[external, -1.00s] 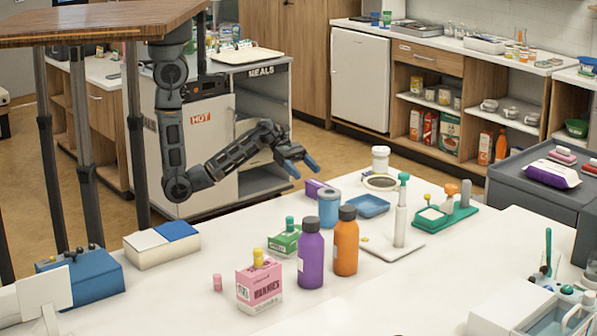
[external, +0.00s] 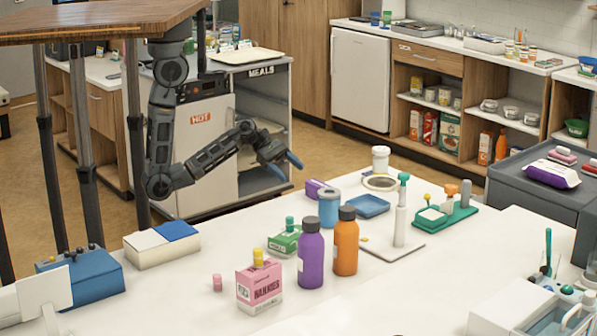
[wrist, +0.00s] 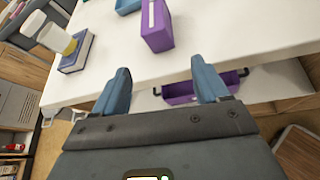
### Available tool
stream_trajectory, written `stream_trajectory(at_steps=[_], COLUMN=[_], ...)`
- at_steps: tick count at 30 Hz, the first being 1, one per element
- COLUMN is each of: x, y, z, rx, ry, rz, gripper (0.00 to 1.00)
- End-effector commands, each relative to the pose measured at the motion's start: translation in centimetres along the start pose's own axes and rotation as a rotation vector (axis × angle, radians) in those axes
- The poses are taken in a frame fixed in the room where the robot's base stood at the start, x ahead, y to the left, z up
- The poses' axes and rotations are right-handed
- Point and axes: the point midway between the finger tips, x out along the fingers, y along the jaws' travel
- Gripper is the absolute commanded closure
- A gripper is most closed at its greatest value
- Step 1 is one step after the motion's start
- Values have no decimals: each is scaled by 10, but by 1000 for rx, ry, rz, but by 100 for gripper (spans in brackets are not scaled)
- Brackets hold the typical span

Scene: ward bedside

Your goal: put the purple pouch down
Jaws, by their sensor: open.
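The purple pouch (external: 315,188) stands on the white table near its far edge, behind the blue cup and partly hidden by it. In the wrist view, a box-shaped purple item with a pale stripe (wrist: 157,27), which looks like the pouch, stands upright near the table edge, beyond my fingertips. My gripper (external: 285,169) is open and empty, just off the table's far edge and apart from the pouch.
A blue cup (external: 329,207) and a blue tray (external: 367,206) are close to the pouch. Purple (external: 311,254) and orange (external: 345,242) bottles stand nearer the front. In the wrist view, a purple bin (wrist: 180,96) shows below the table edge. The meals cart (external: 262,93) is behind my arm.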

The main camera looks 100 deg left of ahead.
Motion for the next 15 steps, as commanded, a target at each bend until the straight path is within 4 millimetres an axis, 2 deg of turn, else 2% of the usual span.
stream_trajectory(at_steps=[1,5,9,12,15], x=[3,-1,-20,-40,-64], y=[-17,-45,-76,-97,-118], z=[-16,-50,-78,-89,-92], rx=[71,344,687,958,1248], ry=[40,165,320,433,538], rz=[32,132,194,209,203], gripper=[26,26,26,26,26])
